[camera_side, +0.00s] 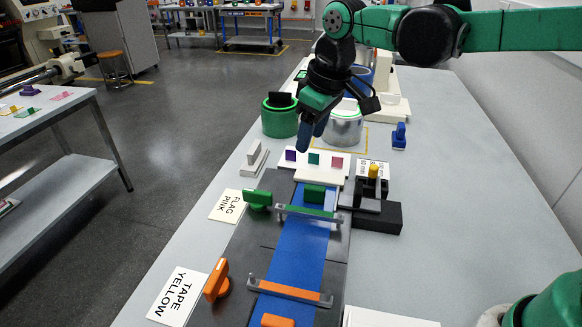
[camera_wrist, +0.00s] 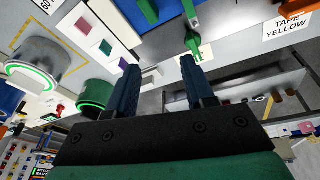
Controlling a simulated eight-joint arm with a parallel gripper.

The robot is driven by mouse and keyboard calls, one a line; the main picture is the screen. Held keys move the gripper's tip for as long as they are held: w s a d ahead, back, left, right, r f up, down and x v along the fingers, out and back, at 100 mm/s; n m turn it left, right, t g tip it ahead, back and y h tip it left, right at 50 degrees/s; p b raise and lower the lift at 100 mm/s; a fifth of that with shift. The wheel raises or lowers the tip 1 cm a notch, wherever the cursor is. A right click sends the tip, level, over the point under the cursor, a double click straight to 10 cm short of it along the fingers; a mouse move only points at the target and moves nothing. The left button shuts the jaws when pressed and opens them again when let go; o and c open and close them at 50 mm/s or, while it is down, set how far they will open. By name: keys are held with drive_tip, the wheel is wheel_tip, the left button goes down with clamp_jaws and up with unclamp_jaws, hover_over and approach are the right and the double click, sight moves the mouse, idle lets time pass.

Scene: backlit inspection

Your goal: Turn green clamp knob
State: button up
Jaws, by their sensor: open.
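The green clamp knob (camera_side: 257,198) sticks out at the left end of a grey clamp bar (camera_side: 310,213) that crosses a blue strip. It also shows in the wrist view (camera_wrist: 193,43), just beyond the tip of the right finger. My gripper (camera_side: 312,134) is above the far end of the strip, behind the knob and up from it, with its blue fingers pointing down. In the wrist view my gripper (camera_wrist: 160,67) has its fingers wide apart with nothing between them. It is apart from the knob.
A green block (camera_side: 314,194) sits by the clamp bar. An orange knob (camera_side: 217,280) is on a nearer clamp. A white stand with purple, teal and pink squares (camera_side: 312,164) and a green-topped cylinder (camera_side: 280,116) stand near my gripper.

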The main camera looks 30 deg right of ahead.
sight(257, 192)
drive_tip(key=w+a+f+n+g, duration=0.1)
drive_tip(key=a+f, duration=0.1)
drive_tip(key=w+a+f+n+g, duration=0.1)
drive_tip(key=w+a+f, duration=0.1)
drive_tip(key=a, duration=0.1)
drive_tip(key=w+a+f+n, duration=0.1)
drive_tip(key=w+a+f, duration=0.1)
drive_tip(key=shift+a+g+h, duration=0.15)
drive_tip(key=shift+g+h, duration=0.15)
drive_tip(key=shift+g, duration=0.1)
drive_tip(key=shift+a+f+n, duration=0.2)
drive_tip(key=shift+f+n, duration=0.05)
drive_tip(key=shift+n, duration=0.05)
drive_tip(key=shift+f, duration=2.8)
clamp_jaws()
